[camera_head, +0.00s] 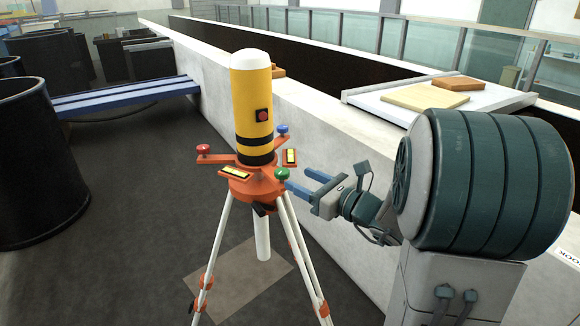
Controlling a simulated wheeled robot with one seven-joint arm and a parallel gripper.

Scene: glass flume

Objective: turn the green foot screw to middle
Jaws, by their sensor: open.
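The green foot screw (282,174) sits on the right-hand arm of an orange tripod base (252,187). A red foot screw (203,149) is on the left arm and a blue foot screw (282,129) on the back arm. A yellow cylinder instrument (251,105) with black bands stands upright on the base. My gripper (302,183) comes from the right with its two blue fingers apart, pointing left toward the green screw. One finger's tip is close to the green screw; I cannot tell whether they touch. Nothing shows between the fingers.
White tripod legs (222,240) spread below the base. Two level vials (290,157) lie on the base. A long pale wall (330,150) runs behind my arm. Black tubs (38,160) and a blue bench (125,97) stand left. The floor left of the tripod is clear.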

